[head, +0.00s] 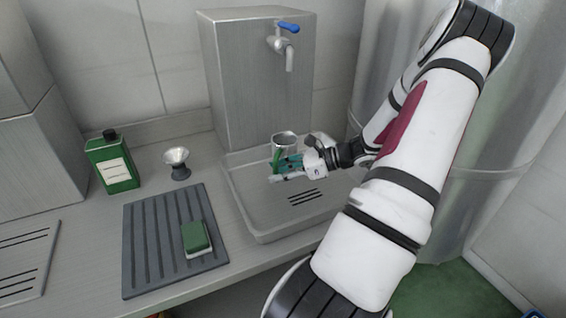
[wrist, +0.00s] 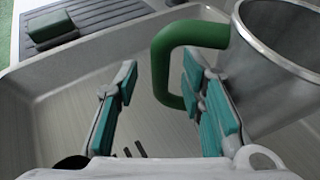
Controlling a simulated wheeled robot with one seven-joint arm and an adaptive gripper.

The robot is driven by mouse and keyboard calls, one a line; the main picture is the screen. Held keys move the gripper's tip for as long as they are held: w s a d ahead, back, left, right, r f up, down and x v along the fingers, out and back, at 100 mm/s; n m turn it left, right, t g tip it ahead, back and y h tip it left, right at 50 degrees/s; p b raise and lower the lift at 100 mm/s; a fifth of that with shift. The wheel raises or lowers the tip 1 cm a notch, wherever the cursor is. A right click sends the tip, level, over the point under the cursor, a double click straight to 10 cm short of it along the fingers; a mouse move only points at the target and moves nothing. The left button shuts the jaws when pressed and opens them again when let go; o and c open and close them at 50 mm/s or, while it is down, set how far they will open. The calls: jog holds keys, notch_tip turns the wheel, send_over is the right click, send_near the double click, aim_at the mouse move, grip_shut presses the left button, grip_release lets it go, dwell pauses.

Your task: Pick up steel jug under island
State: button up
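The steel jug (head: 286,138) stands upright in the shallow tray below the tap in the head view. Its round steel body fills the upper right of the wrist view (wrist: 272,75), and its green handle (wrist: 163,72) points left. My gripper (head: 284,168) is low over the tray at the jug's near side. In the wrist view my gripper (wrist: 160,82) is open, with the upright part of the handle between the lines of its two teal-padded fingers. The right finger hides part of the handle. I cannot tell whether any pad touches it.
The grey tray (head: 262,226) has raised walls around the jug. A steel dispenser (head: 258,90) with a blue-levered tap (head: 284,40) stands behind. To the left are a green bottle (head: 112,165), a small steel funnel (head: 177,163), and a ribbed mat (head: 150,245) with a green sponge (head: 196,237).

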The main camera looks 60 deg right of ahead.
jog(key=shift+w+a+f, duration=0.2)
jog(key=shift+w+a, duration=0.05)
jog(key=shift+w, duration=0.2)
grip_shut()
jog(key=shift+r, duration=0.25)
